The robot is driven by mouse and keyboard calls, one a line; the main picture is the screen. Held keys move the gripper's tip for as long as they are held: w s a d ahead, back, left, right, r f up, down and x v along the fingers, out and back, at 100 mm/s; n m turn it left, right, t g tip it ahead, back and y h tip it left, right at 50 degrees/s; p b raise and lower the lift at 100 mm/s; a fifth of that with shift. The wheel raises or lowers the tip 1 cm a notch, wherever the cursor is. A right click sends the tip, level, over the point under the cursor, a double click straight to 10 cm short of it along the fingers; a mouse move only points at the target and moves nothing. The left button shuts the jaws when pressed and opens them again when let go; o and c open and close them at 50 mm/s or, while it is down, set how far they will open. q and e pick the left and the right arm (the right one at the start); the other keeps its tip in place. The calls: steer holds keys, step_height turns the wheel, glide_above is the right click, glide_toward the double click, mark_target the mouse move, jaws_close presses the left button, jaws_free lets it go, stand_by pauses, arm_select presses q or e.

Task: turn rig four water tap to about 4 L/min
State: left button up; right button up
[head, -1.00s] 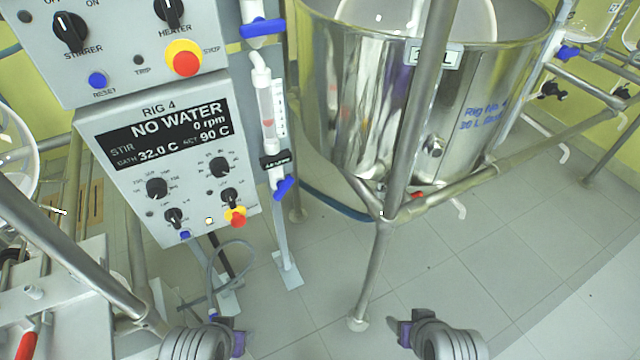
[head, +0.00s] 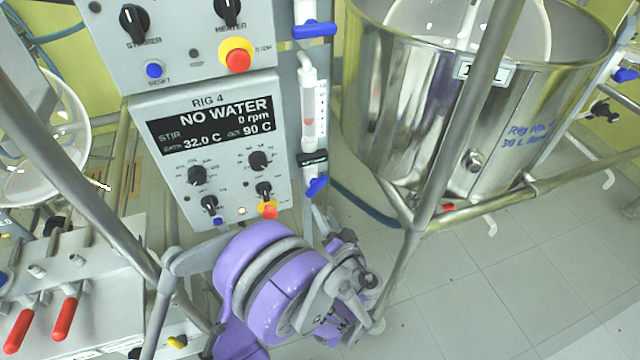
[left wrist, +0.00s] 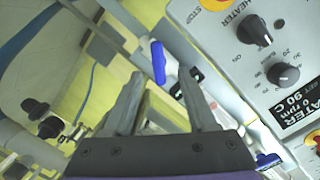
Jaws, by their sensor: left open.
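Rig 4's panel (head: 215,150) reads NO WATER, 0 rpm, 32.0 C. Beside it stands a clear flow tube (head: 309,105) with a blue-handled upper tap (head: 314,29) above and a blue-handled lower tap (head: 317,187) below. No label shows which is the water tap. My left gripper (head: 347,258) is below the lower tap in the head view. In the left wrist view my left gripper (left wrist: 160,82) is open and empty, its fingers apart. A blue handle (left wrist: 158,62), apparently the upper tap's, shows between and beyond the fingertips. My right gripper is out of view.
A steel vessel (head: 400,110) marked Rig No. and 30 L stands right of the tube, with a frame post (head: 455,130) in front. Red-handled levers (head: 64,320) are at lower left. Tiled floor (head: 480,285) is open at lower right.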

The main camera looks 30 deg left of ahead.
mark_target(319, 188)
arm_select(q)
steer(key=shift+t+y, duration=0.4)
steer(key=shift+t, duration=0.1)
steer(key=x, duration=0.7)
steer(key=w+d+x, duration=0.1)
steer(key=x, duration=0.2)
steer(key=shift+w+a+b, duration=0.2)
steer(key=shift+w+b, duration=0.05)
steer(key=shift+b, duration=0.1)
jaws_close()
